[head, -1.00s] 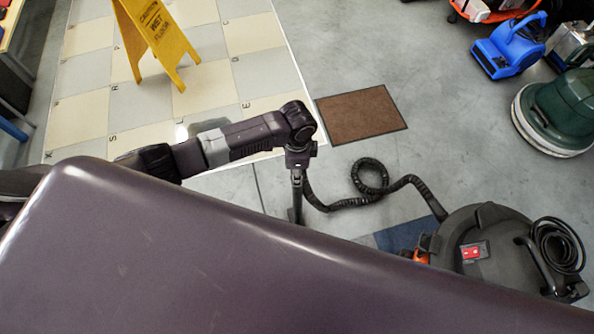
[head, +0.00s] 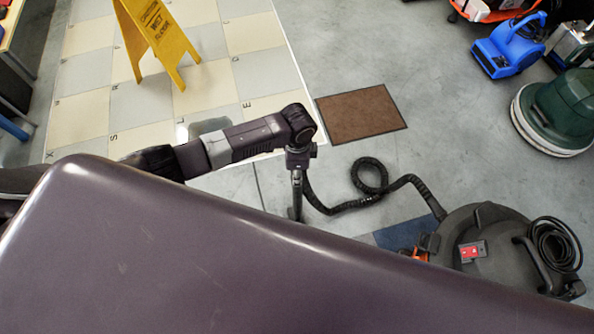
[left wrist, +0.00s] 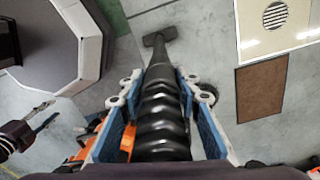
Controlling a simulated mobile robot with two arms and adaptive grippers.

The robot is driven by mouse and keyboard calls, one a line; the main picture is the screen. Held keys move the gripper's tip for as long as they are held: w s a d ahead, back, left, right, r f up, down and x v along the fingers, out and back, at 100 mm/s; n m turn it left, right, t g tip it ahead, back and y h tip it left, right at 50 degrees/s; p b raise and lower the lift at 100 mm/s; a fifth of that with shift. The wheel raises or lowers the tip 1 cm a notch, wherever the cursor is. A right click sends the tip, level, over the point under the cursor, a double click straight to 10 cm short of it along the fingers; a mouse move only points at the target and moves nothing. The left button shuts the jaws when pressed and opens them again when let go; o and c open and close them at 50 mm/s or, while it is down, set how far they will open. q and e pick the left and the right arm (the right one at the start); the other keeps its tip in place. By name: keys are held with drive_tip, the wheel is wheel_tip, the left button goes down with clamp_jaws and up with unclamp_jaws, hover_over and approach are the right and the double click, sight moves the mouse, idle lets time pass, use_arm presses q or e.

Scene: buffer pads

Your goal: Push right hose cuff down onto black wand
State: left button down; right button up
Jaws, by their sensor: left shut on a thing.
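My left gripper (left wrist: 160,95) is shut around the black ribbed hose cuff (left wrist: 162,125), with a blue-padded finger on each side. The black wand (left wrist: 159,62) runs on from the cuff to a floor head (left wrist: 160,37). The join between cuff and wand is between the fingers, and I cannot tell how deep it sits. In the head view, my left gripper (head: 298,172) is small and partly hidden by my dark body. My right gripper (left wrist: 44,115) shows at the left of the left wrist view, fingers apart and empty, away from the wand.
The black hose (head: 352,203) loops over the floor to the vacuum (head: 490,250) at the lower right. A brown mat (head: 360,115) lies beyond the wand. A yellow wet-floor sign (head: 158,35) stands on the tiles. A blue blower (head: 508,48) and green machine (head: 565,110) are far right.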

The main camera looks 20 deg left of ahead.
use_arm(q)
drive_tip(key=shift+f, duration=0.25)
idle(0.3)
drive_tip(key=c, duration=1.4)
unclamp_jaws()
drive_tip(key=shift+o, duration=0.2)
wheel_tip(320, 180, up, 12)
